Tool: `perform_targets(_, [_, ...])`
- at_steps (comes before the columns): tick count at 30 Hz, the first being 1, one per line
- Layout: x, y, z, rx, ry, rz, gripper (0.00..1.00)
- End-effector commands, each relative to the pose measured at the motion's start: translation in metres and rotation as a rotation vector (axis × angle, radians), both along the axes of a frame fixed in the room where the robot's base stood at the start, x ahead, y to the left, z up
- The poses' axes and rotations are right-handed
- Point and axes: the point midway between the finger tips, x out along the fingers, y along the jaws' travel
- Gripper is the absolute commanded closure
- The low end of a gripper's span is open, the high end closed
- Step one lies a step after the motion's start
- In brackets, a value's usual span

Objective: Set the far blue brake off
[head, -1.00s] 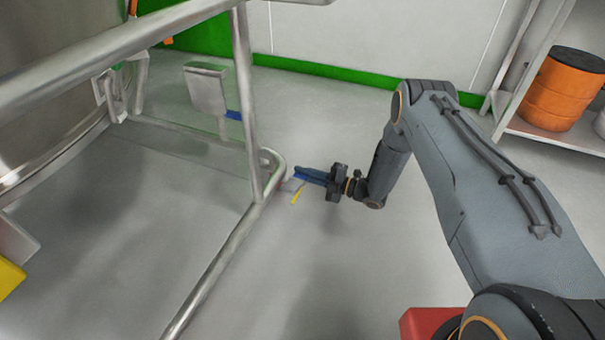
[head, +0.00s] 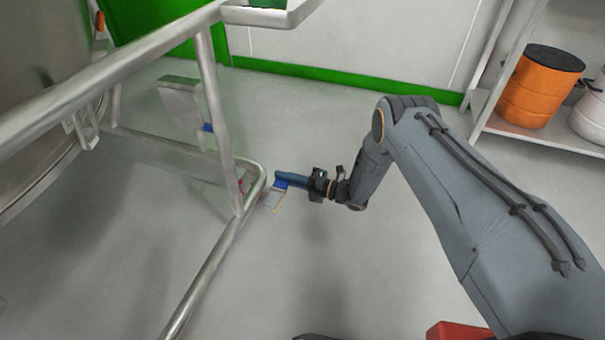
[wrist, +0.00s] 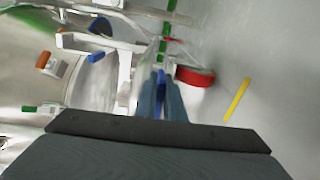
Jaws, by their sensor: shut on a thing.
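A blue brake (head: 281,184) sits at the near corner of a steel frame (head: 262,177), low by the floor, beside a pale plate. My gripper (head: 283,178) reaches it from the right, with its long blue-grey fingers shut on it. In the wrist view the fingers (wrist: 161,90) close together on a blue piece (wrist: 161,76), largely hidden between them. A red wheel (wrist: 195,76) is just right of the fingertips. A second blue brake (head: 207,127) is farther back on the frame, apart from my gripper; I cannot tell which the task calls far.
A steel rail (head: 110,75) and upright post (head: 218,110) of the frame stand left of my gripper. A large steel vessel (head: 45,90) is at far left. An orange drum (head: 540,88) stands on a shelf at back right. Floor right of the frame is clear.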

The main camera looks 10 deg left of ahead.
Motion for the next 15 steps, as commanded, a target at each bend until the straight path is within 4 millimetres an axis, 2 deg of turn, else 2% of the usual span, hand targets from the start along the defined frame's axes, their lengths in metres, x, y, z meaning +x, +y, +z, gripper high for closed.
perform_targets(10, [0.0, 0.0025, -0.0002, -0.001, -0.008, -0.002, 1.0])
perform_targets(11, [-0.0001, 0.0025, -0.0001, -0.001, -0.008, -0.001, 0.86])
perform_targets(12, [-0.0003, 0.0027, -0.0001, -0.001, -0.007, -0.001, 0.8])
perform_targets(13, [-0.0006, 0.0031, -0.0001, -0.001, -0.007, 0.0, 0.75])
perform_targets(15, [-0.0014, 0.0043, 0.0, -0.001, -0.007, 0.002, 0.73])
